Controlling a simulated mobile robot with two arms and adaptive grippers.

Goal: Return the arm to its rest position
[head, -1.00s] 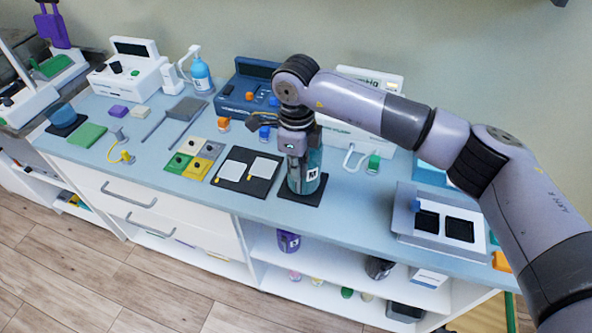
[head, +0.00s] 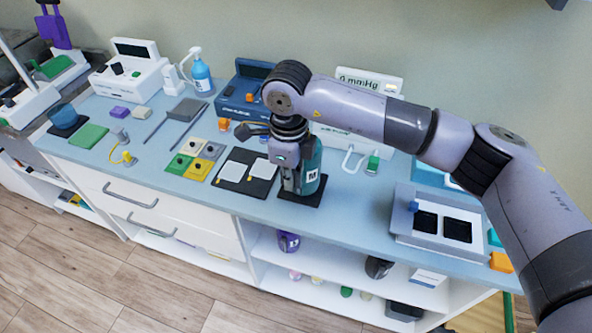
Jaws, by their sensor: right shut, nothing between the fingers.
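My right arm (head: 440,135) comes in from the right edge and reaches over the counter. My right gripper (head: 287,185) points down, shut and empty, in front of a teal bottle (head: 312,176) marked M. The gripper hides the bottle's left part; whether they touch I cannot tell. The bottle stands upright on a black mat (head: 306,201). My left gripper is not in view.
The blue-grey counter (head: 352,215) holds a blue device (head: 240,95), a white mmHg device (head: 365,80), a grey tray with black pads (head: 408,235) and a black mat with white pads (head: 262,188). Bare counter lies right of the bottle.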

